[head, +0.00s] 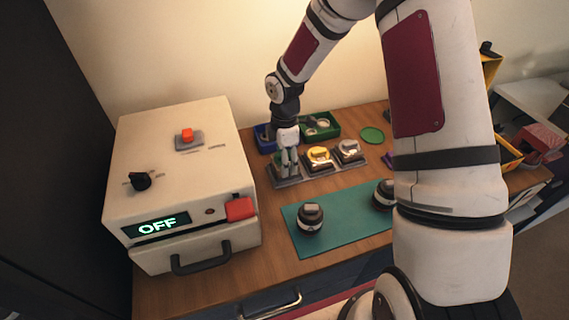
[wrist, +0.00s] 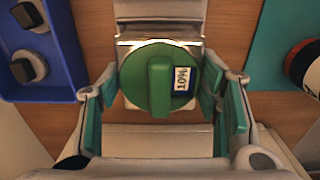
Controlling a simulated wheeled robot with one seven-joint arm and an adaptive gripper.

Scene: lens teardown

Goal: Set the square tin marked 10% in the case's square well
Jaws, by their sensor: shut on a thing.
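The tin marked 10% (wrist: 180,58) has a round green lid with a raised bar and a white-and-blue label. Bright metal edges of a square shape show behind the lid in the wrist view. My gripper (wrist: 160,88) is shut on the tin, with green pads at its left and right sides. In the head view my gripper (head: 288,168) points down at the left end of the grey case (head: 328,171). The fingers hide the tin there. I cannot tell whether the tin sits in the well or just above it.
A yellow-topped piece (head: 319,155) and a silver one (head: 349,148) stand in the case to the right. Blue (head: 262,133) and green (head: 330,120) bins are behind. A teal mat (head: 345,222) with dark round pieces lies in front. A white machine (head: 180,170) reading OFF stands left.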

